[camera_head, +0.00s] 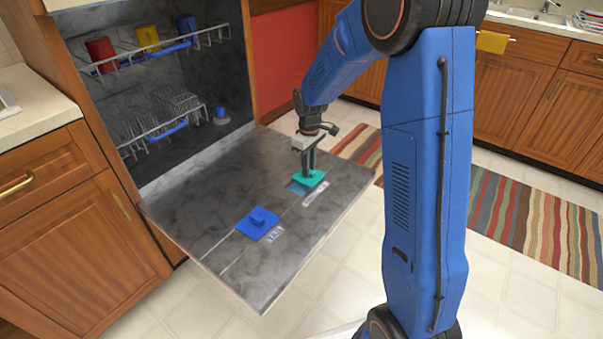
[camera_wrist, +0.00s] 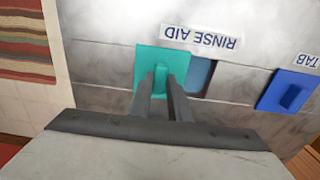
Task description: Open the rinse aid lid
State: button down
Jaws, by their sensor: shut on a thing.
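The teal rinse aid lid (camera_head: 318,182) lies on the inner face of the lowered dishwasher door. It also shows in the wrist view (camera_wrist: 146,63), beside the RINSE AID label (camera_wrist: 201,38). My gripper (camera_head: 308,173) reaches down from above, its two fingers shut on the lid's raised handle (camera_wrist: 160,72). The lid sits to one side of a blue-grey recess (camera_wrist: 200,74), and part of this recess (camera_head: 296,188) is uncovered. My fingers hide part of the lid and the recess.
A blue TAB lid (camera_head: 258,223) with its own raised handle sits nearer on the dishwasher door (camera_head: 200,212). Racks (camera_head: 155,50) with red, yellow and blue cups are inside the dishwasher. A striped rug (camera_head: 530,225) lies on the floor to the right.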

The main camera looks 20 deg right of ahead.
jog(key=shift+w+d, duration=0.6)
jog(key=shift+d, duration=0.15)
jog(key=c, duration=1.6)
grip_release()
jog(key=shift+c, duration=0.2)
jog(key=shift+r, duration=0.15)
notch_tip(320, 180, up, 17)
jog(key=shift+s+r, duration=0.1)
